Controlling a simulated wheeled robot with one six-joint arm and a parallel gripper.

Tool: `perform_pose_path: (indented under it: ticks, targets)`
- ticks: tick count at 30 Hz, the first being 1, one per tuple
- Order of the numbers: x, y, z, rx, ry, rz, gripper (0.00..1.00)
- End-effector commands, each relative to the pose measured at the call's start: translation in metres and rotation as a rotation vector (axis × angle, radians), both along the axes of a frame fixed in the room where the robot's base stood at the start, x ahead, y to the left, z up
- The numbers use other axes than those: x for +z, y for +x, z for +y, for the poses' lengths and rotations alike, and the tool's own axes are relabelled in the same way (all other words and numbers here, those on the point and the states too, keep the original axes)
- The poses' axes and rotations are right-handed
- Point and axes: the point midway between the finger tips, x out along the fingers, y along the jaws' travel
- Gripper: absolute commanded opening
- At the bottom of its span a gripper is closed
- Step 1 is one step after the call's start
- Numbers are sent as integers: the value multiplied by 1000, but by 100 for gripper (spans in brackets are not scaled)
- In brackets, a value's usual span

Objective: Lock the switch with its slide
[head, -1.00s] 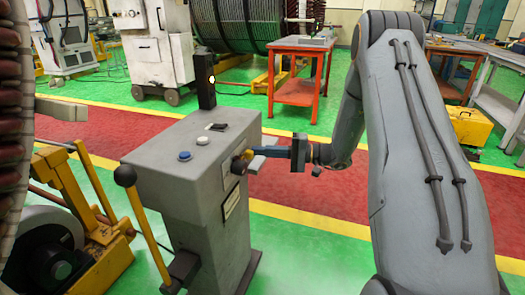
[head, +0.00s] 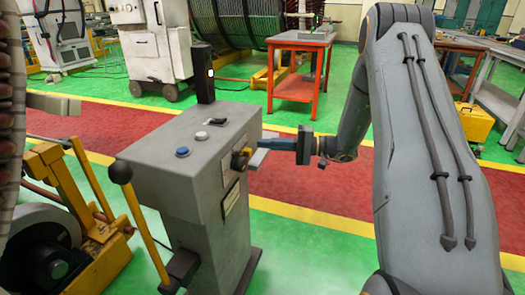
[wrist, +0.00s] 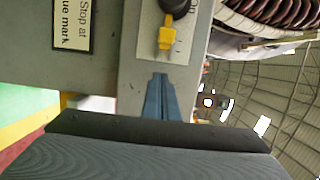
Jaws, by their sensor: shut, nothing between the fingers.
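The switch has a round black knob (wrist: 174,6) at the top edge of the wrist view, partly cut off, on a pale plate with "On" lettering. Its yellow slide (wrist: 165,34) sits just below the knob in that picture; I cannot tell whether it locks the knob. In the head view the yellow and dark switch (head: 240,160) is on the right-hand face of the grey console (head: 165,150). My gripper (wrist: 158,78) has blue fingers pressed together and empty, pointing at the plate below the slide. In the head view my gripper (head: 264,144) is apart from the switch.
The console top carries a blue button (head: 182,152), a white button (head: 201,136) and a black post with a light (head: 203,75). A lever with a black ball (head: 121,172) stands left. A "Stop at" label (wrist: 74,24) is beside the switch plate.

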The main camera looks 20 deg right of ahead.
Motion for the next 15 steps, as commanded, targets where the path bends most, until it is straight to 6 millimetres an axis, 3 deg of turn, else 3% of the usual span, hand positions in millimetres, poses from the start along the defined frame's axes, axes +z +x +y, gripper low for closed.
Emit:
perform_pose_path:
  ticks: [6,15]
  targets:
    - [0,-19,-54,-15,2,2,0]
    - [1,-33,-87,-13,2,1,0]
